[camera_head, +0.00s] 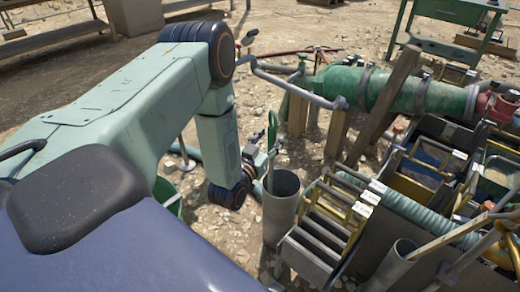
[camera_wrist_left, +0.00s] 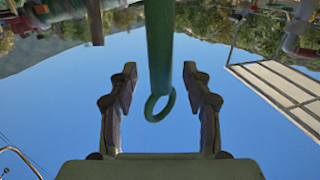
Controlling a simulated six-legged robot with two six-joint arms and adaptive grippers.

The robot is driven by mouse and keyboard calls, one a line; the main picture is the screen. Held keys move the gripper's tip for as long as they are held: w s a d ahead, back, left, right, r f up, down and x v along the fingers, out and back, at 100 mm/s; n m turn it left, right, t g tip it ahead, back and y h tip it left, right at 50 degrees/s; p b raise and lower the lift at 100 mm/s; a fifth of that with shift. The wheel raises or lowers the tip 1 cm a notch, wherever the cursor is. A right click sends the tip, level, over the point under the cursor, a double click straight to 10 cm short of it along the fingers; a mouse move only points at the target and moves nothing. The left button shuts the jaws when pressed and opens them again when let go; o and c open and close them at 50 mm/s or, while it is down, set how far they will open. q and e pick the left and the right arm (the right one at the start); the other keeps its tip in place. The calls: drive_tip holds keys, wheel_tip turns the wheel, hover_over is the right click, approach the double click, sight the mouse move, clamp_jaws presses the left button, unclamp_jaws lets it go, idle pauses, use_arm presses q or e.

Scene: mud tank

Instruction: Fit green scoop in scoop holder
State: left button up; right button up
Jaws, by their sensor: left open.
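The green scoop's handle (camera_head: 272,132) stands nearly upright in the head view, at the left inside edge of a grey cylindrical holder (camera_head: 281,215). Its lower end is hidden by the holder, so I cannot tell how deep it sits. My left gripper (camera_head: 258,163) is just left of the handle, partly hidden behind my arm. In the left wrist view, the green handle (camera_wrist_left: 160,45) with its ring end lies between the two spread fingers of my left gripper (camera_wrist_left: 160,78), with gaps on both sides. The gripper is open. My right gripper is not seen.
A rack of grey trays (camera_head: 318,240) stands right of the holder. A green tank (camera_head: 390,90) on wooden posts lies behind. Another grey tube (camera_head: 395,265) is at the lower right. A green bucket (camera_head: 168,195) is partly hidden by my arm. Gravel ground (camera_head: 215,235) is free left of the holder.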

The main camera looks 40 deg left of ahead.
use_arm(q)
drive_tip(key=s+d, duration=0.2)
drive_tip(key=s, duration=0.8)
drive_tip(key=s+d+f+g+h, duration=0.1)
drive_tip(key=s+d+f+g, duration=0.25)
drive_tip(key=f, duration=0.35)
drive_tip(key=s+d+f+g+h, duration=0.1)
drive_tip(key=s+d+f+g, duration=0.1)
drive_tip(key=s+f+g, duration=0.35)
drive_tip(key=s+d+f+g+h, duration=0.1)
drive_tip(key=s+d+f+g, duration=0.15)
drive_tip(key=s, duration=0.25)
drive_tip(key=s+d+f+g, duration=0.2)
drive_tip(key=s+g, duration=0.1)
drive_tip(key=s, duration=0.2)
drive_tip(key=s+d+r+m+g, duration=0.2)
drive_tip(key=s+d+g, duration=0.1)
drive_tip(key=s, duration=0.5)
wheel_tip(320, 180, up, 13)
drive_tip(key=p, duration=1.3)
drive_tip(key=shift+s+a, duration=0.15)
drive_tip(key=shift+s, duration=0.05)
